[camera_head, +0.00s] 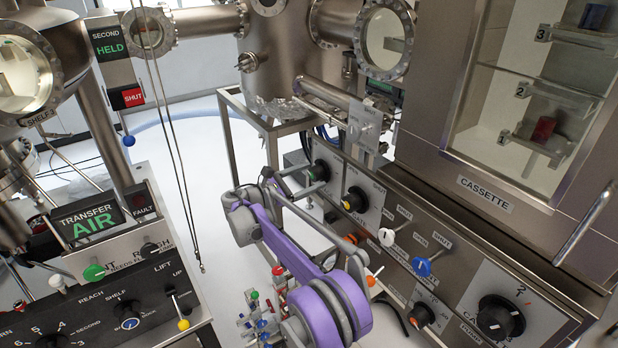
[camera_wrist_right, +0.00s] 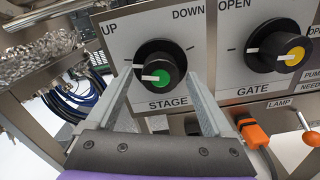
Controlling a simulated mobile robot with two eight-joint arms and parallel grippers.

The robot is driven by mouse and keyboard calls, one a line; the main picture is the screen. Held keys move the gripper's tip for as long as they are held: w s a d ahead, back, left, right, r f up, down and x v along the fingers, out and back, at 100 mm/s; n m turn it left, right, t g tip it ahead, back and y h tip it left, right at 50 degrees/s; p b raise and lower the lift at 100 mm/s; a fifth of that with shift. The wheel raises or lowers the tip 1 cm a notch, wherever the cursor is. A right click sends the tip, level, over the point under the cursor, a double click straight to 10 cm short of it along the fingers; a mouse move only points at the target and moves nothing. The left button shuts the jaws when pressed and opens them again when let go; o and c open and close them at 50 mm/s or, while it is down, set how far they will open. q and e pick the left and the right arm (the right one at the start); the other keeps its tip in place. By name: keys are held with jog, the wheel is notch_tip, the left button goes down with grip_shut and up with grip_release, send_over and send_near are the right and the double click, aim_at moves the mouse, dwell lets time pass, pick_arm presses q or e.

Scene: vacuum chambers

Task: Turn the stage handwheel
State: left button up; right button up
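The stage handwheel (camera_wrist_right: 160,78) is a black knob with a green centre and a white pointer that points left, on a panel marked UP, DOWN and STAGE. In the head view it shows as a small dark knob (camera_head: 319,171) on the lower panel. My right gripper (camera_wrist_right: 158,88) is open, with one finger on each side of the knob's lower part. I cannot tell whether the fingers touch it. In the head view the right gripper (camera_head: 296,190) is just in front of the stage panel, at the end of my purple arm. My left gripper is not in view.
The gate knob (camera_wrist_right: 281,52), black with a yellow centre, sits right of the stage knob. An orange plug-like part (camera_wrist_right: 253,132) and an orange-tipped lever (camera_wrist_right: 307,121) lie below it. Cables (camera_wrist_right: 82,100) hang at the left. A transfer console (camera_head: 100,250) stands at the left.

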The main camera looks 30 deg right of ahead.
jog(key=a, duration=1)
jog(key=shift+s+a, duration=0.4)
jog(key=shift+s, duration=0.05)
jog(key=s+d+m+y+p, duration=0.2)
jog(key=s+m+y+p, duration=0.5)
jog(key=s, duration=1.1)
jog(key=s+a+f+m+t+y, duration=0.2)
jog(key=s+a+f+m+y, duration=0.1)
jog(key=s, duration=0.6)
jog(key=s+a+f+m+t+y, duration=0.1)
jog(key=s+a+f+m+y, duration=0.3)
jog(key=s+a+y, duration=0.4)
jog(key=shift+s+a+m+t, duration=0.15)
jog(key=shift+s+m+t, duration=0.25)
jog(key=shift+s+m, duration=0.65)
